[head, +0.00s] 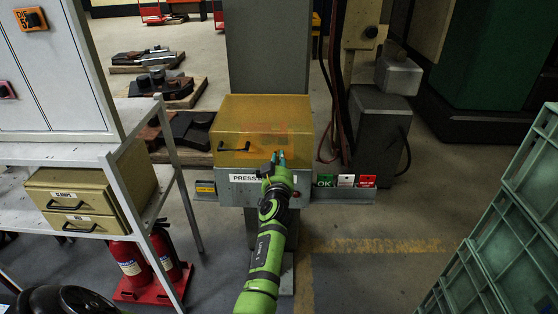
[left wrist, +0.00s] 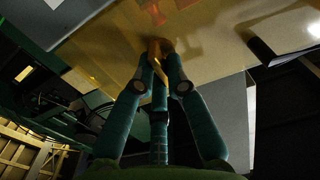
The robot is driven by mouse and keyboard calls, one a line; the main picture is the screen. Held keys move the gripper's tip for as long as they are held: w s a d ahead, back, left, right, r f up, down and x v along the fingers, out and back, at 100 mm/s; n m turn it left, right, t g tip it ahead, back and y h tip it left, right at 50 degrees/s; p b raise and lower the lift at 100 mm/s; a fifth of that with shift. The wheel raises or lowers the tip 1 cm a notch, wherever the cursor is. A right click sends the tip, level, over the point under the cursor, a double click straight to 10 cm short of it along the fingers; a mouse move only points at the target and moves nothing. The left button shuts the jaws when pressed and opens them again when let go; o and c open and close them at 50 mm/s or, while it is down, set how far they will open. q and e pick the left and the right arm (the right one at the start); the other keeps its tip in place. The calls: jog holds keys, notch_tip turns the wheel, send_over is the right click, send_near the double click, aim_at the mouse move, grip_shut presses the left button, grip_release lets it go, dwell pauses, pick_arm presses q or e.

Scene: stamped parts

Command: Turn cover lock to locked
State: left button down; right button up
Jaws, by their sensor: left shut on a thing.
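The press cover (head: 250,110) is an amber see-through box, down on the grey press in the head view. A black handle (head: 234,148) is on its front at the left. My left gripper (head: 280,157) is at the cover's lower front edge, right of the handle. In the left wrist view its fingers (left wrist: 162,70) are shut around a small orange piece, apparently the cover lock (left wrist: 157,60), against the amber cover (left wrist: 205,45). The fingers hide much of the lock, and I cannot tell which way it is turned. My right gripper is not in view.
Below the cover is a grey ledge with a PRESS label (head: 245,178) and small green, white and red signs (head: 346,181) at its right. A shelf with drawers (head: 75,190) and red extinguishers (head: 130,262) stand left. Green crates (head: 500,250) are at right. Floor between is clear.

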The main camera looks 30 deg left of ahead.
pick_arm(q)
jog(key=shift+m, duration=0.3)
jog(key=shift+f+m+b, duration=0.2)
jog(key=shift+m+b, duration=0.75)
jog(key=shift+m, duration=7.65)
jog(key=shift+a, duration=0.1)
jog(key=c, duration=1.2)
grip_release()
jog(key=shift+f, duration=0.1)
jog(key=shift+c, duration=0.2)
